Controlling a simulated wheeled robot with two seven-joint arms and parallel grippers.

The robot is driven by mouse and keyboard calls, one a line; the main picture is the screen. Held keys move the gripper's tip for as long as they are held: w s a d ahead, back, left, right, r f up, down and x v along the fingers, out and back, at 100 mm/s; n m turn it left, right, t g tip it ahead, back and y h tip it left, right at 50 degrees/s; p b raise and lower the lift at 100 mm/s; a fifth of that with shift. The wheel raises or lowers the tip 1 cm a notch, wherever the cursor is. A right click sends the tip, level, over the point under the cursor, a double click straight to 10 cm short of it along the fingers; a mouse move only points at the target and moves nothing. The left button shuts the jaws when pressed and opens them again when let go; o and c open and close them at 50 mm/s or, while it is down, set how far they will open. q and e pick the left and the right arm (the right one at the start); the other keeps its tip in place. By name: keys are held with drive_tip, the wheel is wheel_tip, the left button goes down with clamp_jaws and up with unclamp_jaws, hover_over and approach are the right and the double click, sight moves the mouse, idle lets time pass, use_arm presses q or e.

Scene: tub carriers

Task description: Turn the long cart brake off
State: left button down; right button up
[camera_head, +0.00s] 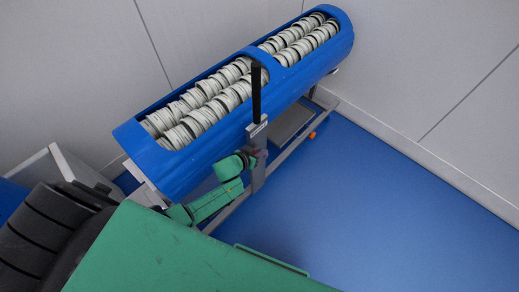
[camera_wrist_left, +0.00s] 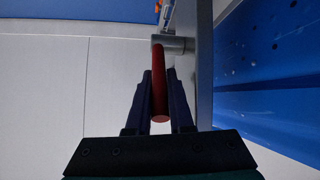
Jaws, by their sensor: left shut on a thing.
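The long cart carries a long blue tub (camera_head: 188,170) on a grey frame (camera_head: 282,156). An upright lever with a black grip (camera_head: 256,92) stands at the cart's near side. In the left wrist view, a red brake handle (camera_wrist_left: 159,92) sticks out from a grey pivot (camera_wrist_left: 172,44) beside a grey upright plate (camera_wrist_left: 204,70). My left gripper (camera_head: 259,154) is at the foot of the upright lever. In the left wrist view, its dark fingers (camera_wrist_left: 158,78) are closed around the red handle. In the head view the handle is mostly hidden. My right gripper is not visible.
Rows of pale round discs (camera_head: 205,112) fill the tub. A grey wall (camera_head: 430,60) runs behind the cart. A small orange part (camera_head: 312,135) sits low on the frame's far end. The blue floor (camera_head: 370,200) to the right is clear. A grey bin-like box (camera_head: 65,160) stands at left.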

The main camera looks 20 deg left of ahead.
use_arm(q)
drive_tip(key=c, duration=1.1)
unclamp_jaws()
drive_tip(key=shift+s+a+r, duration=0.1)
drive_tip(key=shift+s+r, duration=0.15)
drive_tip(key=shift+s, duration=0.05)
drive_tip(key=p+v, duration=0.3)
drive_tip(key=v, duration=1)
drive_tip(key=shift+s+a+r, duration=0.1)
drive_tip(key=shift+s+r, duration=0.15)
drive_tip(key=shift+s, duration=0.05)
